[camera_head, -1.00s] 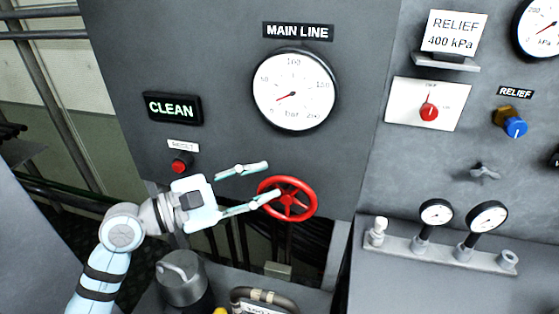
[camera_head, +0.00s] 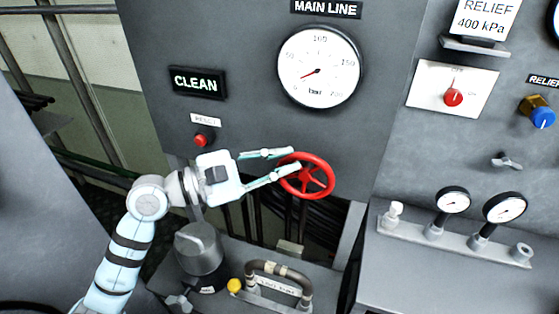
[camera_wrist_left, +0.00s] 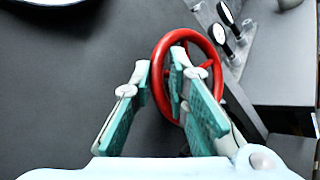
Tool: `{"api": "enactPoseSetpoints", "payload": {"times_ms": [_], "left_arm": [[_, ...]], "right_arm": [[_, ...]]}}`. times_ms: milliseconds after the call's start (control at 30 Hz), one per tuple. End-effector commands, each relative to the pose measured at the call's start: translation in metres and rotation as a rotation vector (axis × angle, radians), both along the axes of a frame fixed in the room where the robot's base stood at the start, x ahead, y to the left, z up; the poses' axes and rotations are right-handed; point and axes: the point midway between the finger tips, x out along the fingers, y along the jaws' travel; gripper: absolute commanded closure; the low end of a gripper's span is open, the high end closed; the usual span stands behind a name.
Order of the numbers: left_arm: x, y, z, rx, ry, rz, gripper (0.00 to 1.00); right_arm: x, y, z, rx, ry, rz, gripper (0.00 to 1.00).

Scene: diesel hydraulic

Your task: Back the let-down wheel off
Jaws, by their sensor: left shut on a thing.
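The red let-down wheel (camera_head: 321,188) is a spoked handwheel below the main line gauge, in front of the grey panel's lower edge. It also shows in the left wrist view (camera_wrist_left: 211,47), where one finger covers part of it. My left gripper (camera_head: 292,160) comes in from the left and is shut on the wheel's left rim. In the left wrist view the rim passes between the two green-padded fingers (camera_wrist_left: 160,65). My right gripper is in neither view.
The main line gauge (camera_head: 330,55) is above the wheel, its red needle low on the scale. A lit CLEAN sign (camera_head: 197,83) and a red button (camera_head: 201,140) are at left. Two small gauges (camera_head: 453,200) stand on a ledge at right. A curved hose (camera_head: 279,270) sits below.

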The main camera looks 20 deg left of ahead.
Motion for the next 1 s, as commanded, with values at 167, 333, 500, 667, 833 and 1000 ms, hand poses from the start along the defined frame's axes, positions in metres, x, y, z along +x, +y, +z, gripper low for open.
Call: {"api": "enactPoseSetpoints", "payload": {"times_ms": [167, 333, 500, 667, 833, 1000], "left_arm": [[0.001, 0.001, 0.002, -0.009, -0.008, 0.005, 1.0], [0.001, 0.001, 0.002, -0.017, -0.009, 0.005, 1.0], [0.001, 0.002, 0.001, -0.028, -0.007, 0.004, 1.0], [0.001, 0.003, -0.001, -0.05, -0.005, 0.005, 1.0], [0.001, 0.005, -0.006, -0.1, -0.003, 0.005, 1.0], [0.001, 0.008, -0.015, -0.202, 0.005, 0.003, 1.0]], "right_arm": [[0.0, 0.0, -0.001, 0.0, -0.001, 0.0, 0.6], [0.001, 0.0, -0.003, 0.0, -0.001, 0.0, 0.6], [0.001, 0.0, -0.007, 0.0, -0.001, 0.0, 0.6], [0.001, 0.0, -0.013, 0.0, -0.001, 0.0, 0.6], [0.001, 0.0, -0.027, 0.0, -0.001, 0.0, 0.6], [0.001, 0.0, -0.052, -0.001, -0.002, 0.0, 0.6]]}}
